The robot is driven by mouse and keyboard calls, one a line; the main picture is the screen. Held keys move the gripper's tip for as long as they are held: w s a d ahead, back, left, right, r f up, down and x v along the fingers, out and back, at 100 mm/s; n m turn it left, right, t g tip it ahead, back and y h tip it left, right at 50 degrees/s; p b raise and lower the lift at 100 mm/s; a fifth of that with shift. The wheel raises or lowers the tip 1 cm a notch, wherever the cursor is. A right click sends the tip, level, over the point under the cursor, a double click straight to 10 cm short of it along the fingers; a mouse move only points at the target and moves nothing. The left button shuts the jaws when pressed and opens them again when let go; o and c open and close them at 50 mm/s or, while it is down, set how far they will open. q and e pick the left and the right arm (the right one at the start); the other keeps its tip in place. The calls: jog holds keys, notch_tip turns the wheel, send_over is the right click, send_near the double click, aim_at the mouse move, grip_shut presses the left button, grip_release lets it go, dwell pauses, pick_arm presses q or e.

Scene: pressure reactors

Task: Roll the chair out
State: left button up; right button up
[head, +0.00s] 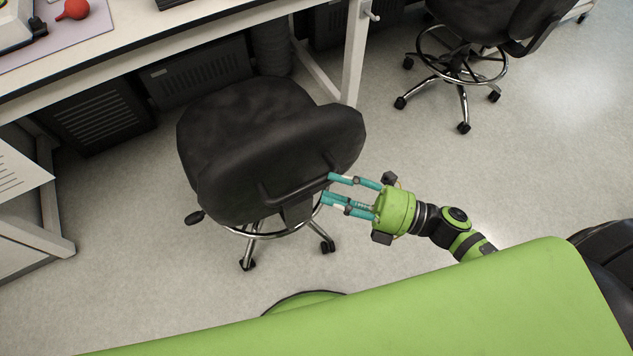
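A black swivel chair (240,130) with a padded seat, a curved backrest and a chrome foot ring stands at the front of the workbench, its seat close to the bench edge. Its backrest (320,150) faces my side, with a dark bar (290,189) along its back. My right gripper (327,188) has teal fingers pointing left at the backrest's rear. The fingers are spread apart with a gap between them, and their tips are at the right end of the bar. Whether they touch it is unclear. My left gripper is not in view.
The white workbench (115,50) has a leg (355,55) right of the chair. Dark equipment boxes (195,72) sit underneath. A second black chair (465,65) stands at the upper right. The grey floor (540,160) to the right is clear.

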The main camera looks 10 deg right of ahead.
jog(key=v, duration=0.7)
dwell(0.3)
jog(key=w+d+f+m+t+h, duration=0.1)
jog(key=d+f+m+h, duration=0.25)
jog(key=f+m, duration=0.35)
jog(key=w+d+f+m+t+h+p, duration=0.1)
jog(key=d+f+m+h, duration=0.3)
jog(key=f, duration=0.5)
jog(key=w+d+f+m+t+h, duration=0.1)
jog(key=d+f+m+h, duration=0.2)
jog(key=f+m+h, duration=0.35)
jog(key=s+f+m+g+h, duration=0.3)
jog(key=s+f+m+g, duration=0.4)
jog(key=s+f, duration=0.6)
jog(key=s+a+f+m+g+p, duration=0.1)
jog(key=s+a+f+m+g, duration=0.3)
jog(key=s+f, duration=0.4)
jog(key=s+a+m, duration=0.1)
jog(key=s, duration=0.3)
jog(key=shift+a+g, duration=0.2)
jog(key=shift+g, duration=0.1)
